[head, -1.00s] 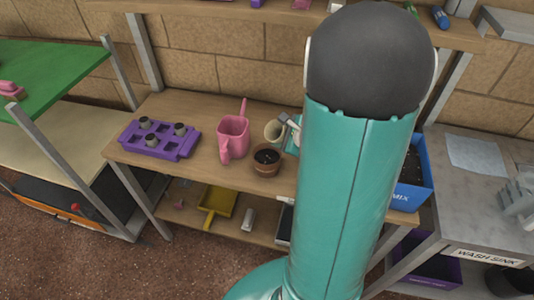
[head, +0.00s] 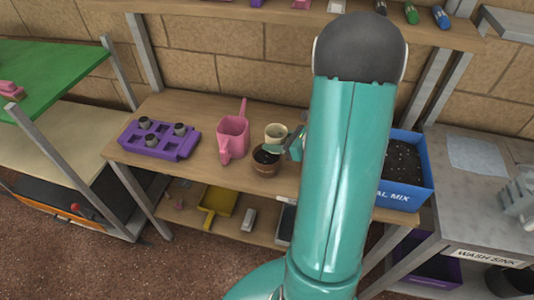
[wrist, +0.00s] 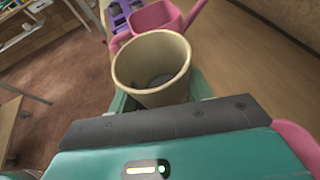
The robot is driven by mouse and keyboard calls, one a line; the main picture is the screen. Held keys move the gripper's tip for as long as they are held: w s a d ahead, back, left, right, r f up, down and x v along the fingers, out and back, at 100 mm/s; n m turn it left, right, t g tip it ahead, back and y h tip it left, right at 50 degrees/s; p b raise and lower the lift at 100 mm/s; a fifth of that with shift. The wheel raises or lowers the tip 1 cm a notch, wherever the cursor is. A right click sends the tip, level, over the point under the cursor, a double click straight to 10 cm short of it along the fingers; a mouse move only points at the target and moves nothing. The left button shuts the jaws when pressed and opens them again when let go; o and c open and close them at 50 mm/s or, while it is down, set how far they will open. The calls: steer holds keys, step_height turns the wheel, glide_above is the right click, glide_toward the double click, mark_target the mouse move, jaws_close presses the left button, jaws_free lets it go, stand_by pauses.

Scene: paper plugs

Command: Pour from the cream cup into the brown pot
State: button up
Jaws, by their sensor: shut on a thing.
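The cream cup (head: 276,134) is in my gripper (head: 284,147), just behind the brown pot (head: 266,166) in the head view. The cup looks nearly upright, mouth up. In the wrist view the cup (wrist: 135,72) stands between the teal fingers, and a little grey matter shows at its bottom. The gripper is shut on the cup. The brown pot stands on the wooden bench and has dark contents; a teal finger covers part of its rim. I cannot see the pot in the wrist view.
A pink watering can (head: 233,138) stands just left of the cup and pot. A purple tray (head: 185,146) with several small pots is further left. A blue mix box (head: 407,188) stands right of my arm. The wooden bench (head: 205,110) has bare room behind the tray.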

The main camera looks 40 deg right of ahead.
mark_target(267, 130)
steer(key=shift+s+a+r, duration=0.1)
steer(key=shift+r, duration=0.05)
steer(key=shift+r, duration=1.95)
